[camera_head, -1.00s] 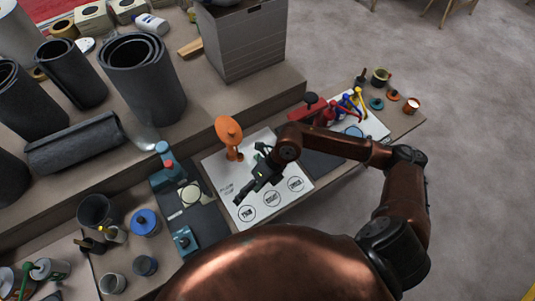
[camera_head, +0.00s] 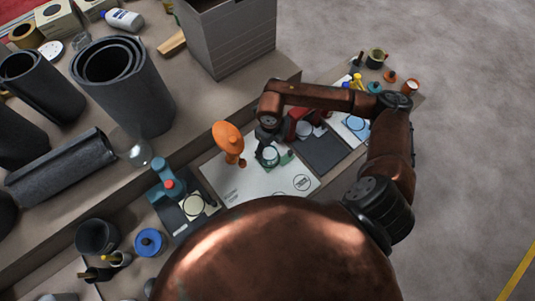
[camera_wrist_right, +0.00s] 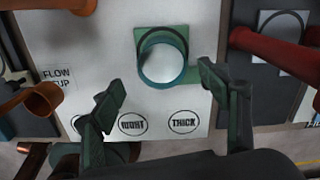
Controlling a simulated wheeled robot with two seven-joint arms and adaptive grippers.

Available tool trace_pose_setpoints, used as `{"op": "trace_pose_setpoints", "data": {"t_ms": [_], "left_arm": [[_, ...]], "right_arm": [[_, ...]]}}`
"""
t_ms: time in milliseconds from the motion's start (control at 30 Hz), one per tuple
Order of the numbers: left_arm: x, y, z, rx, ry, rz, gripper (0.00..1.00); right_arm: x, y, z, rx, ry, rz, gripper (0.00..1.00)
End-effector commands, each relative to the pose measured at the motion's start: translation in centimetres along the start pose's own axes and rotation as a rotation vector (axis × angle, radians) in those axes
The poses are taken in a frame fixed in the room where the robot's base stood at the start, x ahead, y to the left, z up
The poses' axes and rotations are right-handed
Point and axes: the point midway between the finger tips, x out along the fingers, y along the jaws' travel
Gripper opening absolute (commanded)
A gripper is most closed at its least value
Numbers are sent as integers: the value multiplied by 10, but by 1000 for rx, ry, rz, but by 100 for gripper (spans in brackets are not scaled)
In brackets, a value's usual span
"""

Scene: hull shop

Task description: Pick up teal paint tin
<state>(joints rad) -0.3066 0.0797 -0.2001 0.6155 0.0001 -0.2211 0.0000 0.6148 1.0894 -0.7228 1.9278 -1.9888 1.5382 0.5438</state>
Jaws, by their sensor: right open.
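A round teal tin with a pale inside (camera_wrist_right: 180,73) stands on a dark green square on a white printed sheet in the right wrist view. It shows small and partly covered in the head view (camera_head: 270,157). My right gripper (camera_wrist_right: 160,86) is open, its two dark green fingers spread either side of the tin's near side. The tin appears just beyond the fingertips; I cannot tell whether either finger touches it. In the head view the right gripper (camera_head: 267,144) is above the sheet, partly hidden by its own wrist. My left gripper is not in view.
An orange stand (camera_head: 228,137) is close left of the right gripper. A red device (camera_head: 299,124) is close on its right. The white sheet (camera_head: 238,183) has bare room in front. Dark rolls (camera_head: 124,86) and a grey box (camera_head: 232,42) stand behind.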

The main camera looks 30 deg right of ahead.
Motion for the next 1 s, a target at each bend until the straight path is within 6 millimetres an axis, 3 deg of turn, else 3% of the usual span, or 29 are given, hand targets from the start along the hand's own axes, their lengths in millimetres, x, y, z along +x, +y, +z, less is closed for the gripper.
{"op": "trace_pose_setpoints", "data": {"t_ms": [167,367,500,633,1000], "left_arm": [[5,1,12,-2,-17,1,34],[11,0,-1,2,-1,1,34],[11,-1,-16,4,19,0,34],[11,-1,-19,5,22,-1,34],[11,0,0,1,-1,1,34]], "right_arm": [[19,-2,2,2,1,1,69],[48,-2,4,0,2,2,69],[51,-2,5,-2,0,1,69],[50,-2,5,-3,-1,1,68],[50,-2,6,-4,-1,1,42]]}}
